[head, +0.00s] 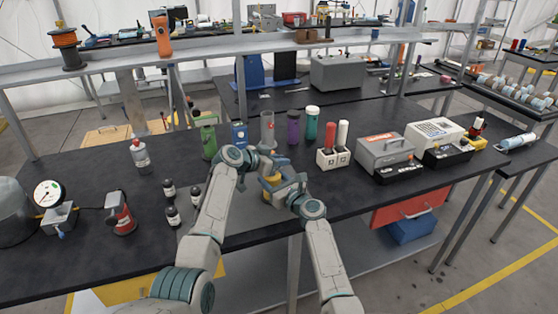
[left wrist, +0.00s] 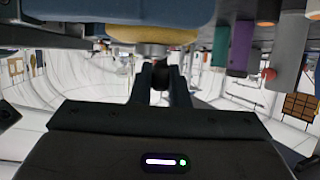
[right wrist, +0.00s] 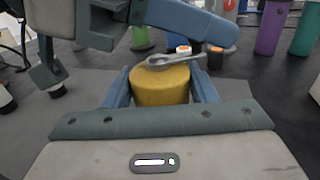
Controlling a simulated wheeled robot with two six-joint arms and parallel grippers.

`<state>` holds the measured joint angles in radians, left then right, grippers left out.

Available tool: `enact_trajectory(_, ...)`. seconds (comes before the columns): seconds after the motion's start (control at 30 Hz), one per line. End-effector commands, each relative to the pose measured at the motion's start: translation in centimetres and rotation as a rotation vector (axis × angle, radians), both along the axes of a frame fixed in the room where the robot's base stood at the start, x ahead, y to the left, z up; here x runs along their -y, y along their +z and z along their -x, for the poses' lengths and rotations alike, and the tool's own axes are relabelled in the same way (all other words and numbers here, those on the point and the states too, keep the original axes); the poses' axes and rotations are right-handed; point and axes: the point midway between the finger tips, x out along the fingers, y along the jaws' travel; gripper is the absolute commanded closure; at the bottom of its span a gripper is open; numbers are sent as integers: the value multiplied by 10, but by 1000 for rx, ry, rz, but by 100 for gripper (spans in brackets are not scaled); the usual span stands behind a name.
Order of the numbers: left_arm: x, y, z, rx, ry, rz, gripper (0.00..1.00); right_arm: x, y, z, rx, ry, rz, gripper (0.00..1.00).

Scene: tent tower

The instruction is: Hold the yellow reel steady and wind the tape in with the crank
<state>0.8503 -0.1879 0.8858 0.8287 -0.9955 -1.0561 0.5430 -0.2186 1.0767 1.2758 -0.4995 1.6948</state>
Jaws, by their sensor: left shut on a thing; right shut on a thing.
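The yellow reel (right wrist: 160,86) stands on the dark bench with a grey crank (right wrist: 172,60) across its top. It shows small and partly covered in the head view (head: 272,181). My right gripper (right wrist: 162,88) is shut on the reel, one finger on each side. My left gripper (left wrist: 161,76) is shut on the dark knob (left wrist: 160,71) of the crank, close beside the reel, which shows yellow at the top of the left wrist view (left wrist: 150,35). My left gripper's blue finger hides part of the crank's end in the right wrist view. I cannot make out the tape.
Behind the grippers stand a green bottle (head: 209,142), a purple bottle (head: 293,128) and a teal bottle (head: 312,124). Small dark bottles (head: 170,190) are at left. A white holder with red and white tubes (head: 333,158) and a grey case (head: 384,152) are at right.

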Motion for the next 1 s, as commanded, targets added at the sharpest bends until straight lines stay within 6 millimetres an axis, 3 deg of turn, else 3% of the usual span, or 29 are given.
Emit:
enact_trajectory(0.5,7,-2,8,-4,-295,-2,100,0,0,0,2,1,1,87)
enact_trajectory(1.0,12,-3,13,-5,-461,-1,100,-1,1,0,3,3,2,87)
